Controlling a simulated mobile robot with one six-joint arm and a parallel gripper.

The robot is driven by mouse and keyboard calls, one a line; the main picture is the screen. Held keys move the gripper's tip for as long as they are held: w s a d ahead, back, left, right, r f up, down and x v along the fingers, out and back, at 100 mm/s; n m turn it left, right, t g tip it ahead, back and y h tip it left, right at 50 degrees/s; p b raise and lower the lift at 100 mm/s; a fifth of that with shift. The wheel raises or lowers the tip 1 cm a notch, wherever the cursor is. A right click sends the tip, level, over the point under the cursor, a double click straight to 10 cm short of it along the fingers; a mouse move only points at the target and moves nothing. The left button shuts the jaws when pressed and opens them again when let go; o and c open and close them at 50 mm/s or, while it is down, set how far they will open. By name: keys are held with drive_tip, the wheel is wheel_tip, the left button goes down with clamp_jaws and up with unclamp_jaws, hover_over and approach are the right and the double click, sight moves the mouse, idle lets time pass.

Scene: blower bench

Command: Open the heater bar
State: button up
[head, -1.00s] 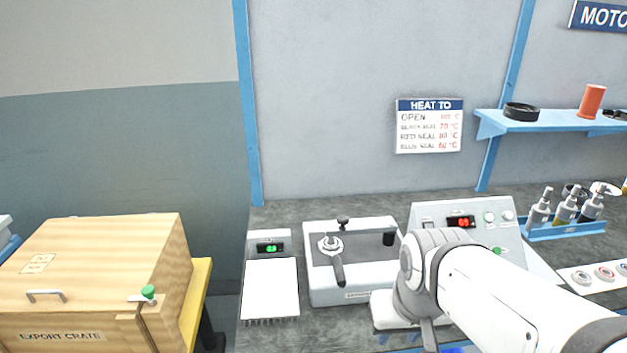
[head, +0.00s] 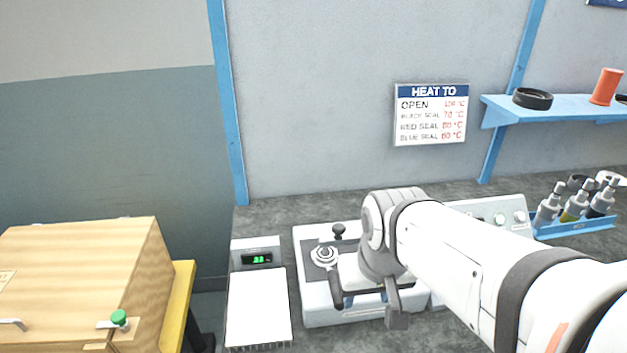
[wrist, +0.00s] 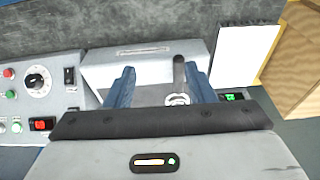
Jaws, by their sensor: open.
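The white heater unit (head: 308,297) stands on the bench with a dark recessed top. A black lever (head: 335,290) with a chrome ring hub (head: 324,255) sits at its left, pointing toward the front. A black knob (head: 339,231) stands behind the hub. I cannot tell which part is the heater bar itself. My gripper (head: 366,299) is open, above the unit and to the right of the lever. In the wrist view, the lever (wrist: 178,72) appears between my blue fingers (wrist: 162,88), nearer the right one. The gap in depth is unclear. My arm hides the unit's right part.
A white pad (head: 258,306) with a green display (head: 257,259) lies left of the unit. A control panel (wrist: 40,95) stands on its other side. Bottles (head: 575,204) stand in a blue rack. A wooden crate (head: 80,270) is at far left.

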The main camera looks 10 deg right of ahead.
drive_tip(key=shift+o, duration=0.2)
drive_tip(key=w+r+m+g+p, duration=0.1)
drive_tip(key=w+r+m+p, duration=0.2)
drive_tip(key=w, duration=0.6)
wheel_tip(320, 180, up, 2)
drive_tip(key=shift+w+a+r+p, duration=0.15)
drive_tip(key=shift+w+p, duration=0.15)
drive_tip(key=shift+p, duration=0.45)
drive_tip(key=m+g+p, duration=0.2)
drive_tip(key=m+p, duration=0.3)
approach(340, 226)
drive_tip(key=shift+s+a, duration=0.15)
wheel_tip(340, 226, down, 8)
drive_tip(key=shift+f, duration=0.1)
drive_tip(key=shift+c, duration=0.2)
clamp_jaws()
